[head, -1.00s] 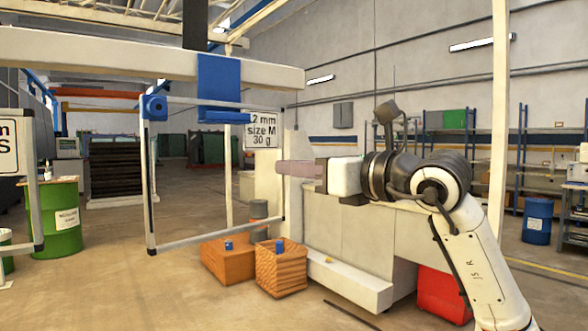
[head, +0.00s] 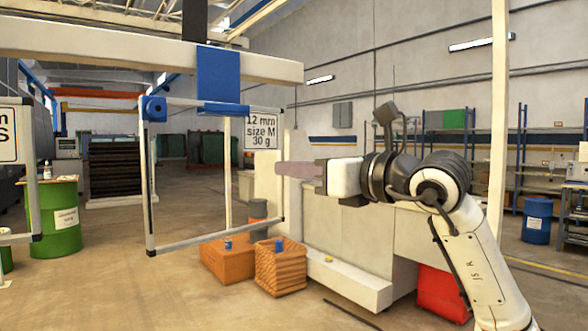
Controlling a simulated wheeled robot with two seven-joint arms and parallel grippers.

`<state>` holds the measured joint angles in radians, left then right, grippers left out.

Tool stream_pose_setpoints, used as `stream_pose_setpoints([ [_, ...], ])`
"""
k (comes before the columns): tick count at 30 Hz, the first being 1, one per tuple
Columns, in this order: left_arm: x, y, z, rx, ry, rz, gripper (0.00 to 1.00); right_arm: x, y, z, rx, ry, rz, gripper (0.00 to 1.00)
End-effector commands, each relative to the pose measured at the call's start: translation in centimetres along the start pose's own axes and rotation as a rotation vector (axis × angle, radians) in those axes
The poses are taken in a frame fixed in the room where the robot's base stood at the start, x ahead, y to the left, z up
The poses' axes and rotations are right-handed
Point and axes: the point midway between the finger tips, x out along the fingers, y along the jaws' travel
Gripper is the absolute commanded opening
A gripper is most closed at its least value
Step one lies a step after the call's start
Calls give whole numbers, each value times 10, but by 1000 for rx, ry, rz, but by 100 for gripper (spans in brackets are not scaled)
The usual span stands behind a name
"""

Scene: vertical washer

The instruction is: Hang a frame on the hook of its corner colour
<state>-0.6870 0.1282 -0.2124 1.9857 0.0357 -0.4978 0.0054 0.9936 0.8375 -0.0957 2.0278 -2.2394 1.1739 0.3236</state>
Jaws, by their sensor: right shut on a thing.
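A thin metal frame (head: 148,190) with dark corners and a blue block (head: 154,108) at its top left corner is upright in the middle left. It carries a sign (head: 262,131) reading 12 mm, size M, 30 g. My right gripper (head: 290,170) is shut on its right side bar. A blue hook (head: 218,75) hangs on the pale beam (head: 110,55). The frame's top bar passes behind the hook's lower lip; I cannot tell whether it touches or rests there. My left gripper is not in view.
Another frame with a sign (head: 8,135) stands out at the left edge, partly cut off. Orange crates (head: 281,272) are on the floor below, beside a pale machine base (head: 345,284). A green drum (head: 53,215) stands at left. Open floor lies between.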

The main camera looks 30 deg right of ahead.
Motion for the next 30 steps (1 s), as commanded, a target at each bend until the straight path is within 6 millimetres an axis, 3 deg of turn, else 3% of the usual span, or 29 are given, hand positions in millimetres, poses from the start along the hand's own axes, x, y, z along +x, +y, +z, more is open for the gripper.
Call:
stream_pose_setpoints([
  [12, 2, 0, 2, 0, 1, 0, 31, 0, 0, -3, 0, -1, 0, 0],
  [13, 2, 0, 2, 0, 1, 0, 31, 0, 0, -3, 0, -1, 0, 11],
  [16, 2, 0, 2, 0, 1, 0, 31, 0, 0, -3, 0, -1, 0, 27],
  [30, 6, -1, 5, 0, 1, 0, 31, -9, 1, -4, -2, -1, -1, 27],
])
